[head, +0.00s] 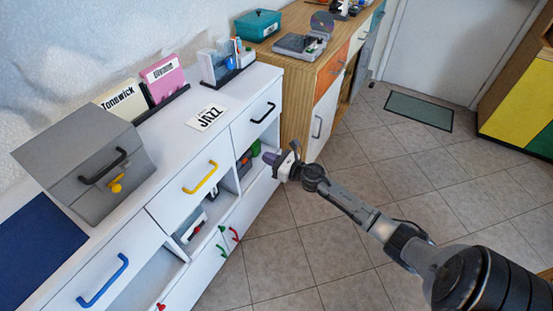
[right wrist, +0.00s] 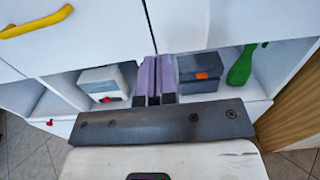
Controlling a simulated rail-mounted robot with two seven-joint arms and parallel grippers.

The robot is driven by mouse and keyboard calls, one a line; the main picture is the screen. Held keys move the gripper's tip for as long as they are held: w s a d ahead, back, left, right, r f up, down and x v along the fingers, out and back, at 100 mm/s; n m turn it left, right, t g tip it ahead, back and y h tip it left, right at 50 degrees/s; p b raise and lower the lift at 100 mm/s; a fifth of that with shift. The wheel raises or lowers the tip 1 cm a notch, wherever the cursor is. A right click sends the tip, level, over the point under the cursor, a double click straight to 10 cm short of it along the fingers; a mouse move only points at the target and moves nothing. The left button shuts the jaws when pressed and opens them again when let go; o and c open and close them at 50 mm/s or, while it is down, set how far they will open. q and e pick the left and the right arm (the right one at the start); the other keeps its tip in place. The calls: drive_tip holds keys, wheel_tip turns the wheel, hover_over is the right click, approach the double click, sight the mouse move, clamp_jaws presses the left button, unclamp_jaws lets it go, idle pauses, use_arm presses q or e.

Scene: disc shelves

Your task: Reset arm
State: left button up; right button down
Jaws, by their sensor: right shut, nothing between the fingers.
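My right gripper (head: 270,158) has purple fingers and is in front of the white cabinet (head: 262,197), near its open shelf row. In the right wrist view its fingers (right wrist: 158,78) are side by side, shut and empty. They point toward the open compartments below the drawers. I cannot tell from the head view exactly how far the fingertips are from the cabinet front. My right arm reaches in from the lower right of the head view. My left gripper is not in view.
Compartments hold a white and grey box (right wrist: 103,82), a dark box (right wrist: 200,68) and a green object (right wrist: 241,66). A wooden cabinet (head: 300,90) adjoins. The tiled floor (head: 330,235) is open.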

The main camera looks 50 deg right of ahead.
drive_tip(key=s, duration=0.3)
drive_tip(key=shift+d, duration=0.2)
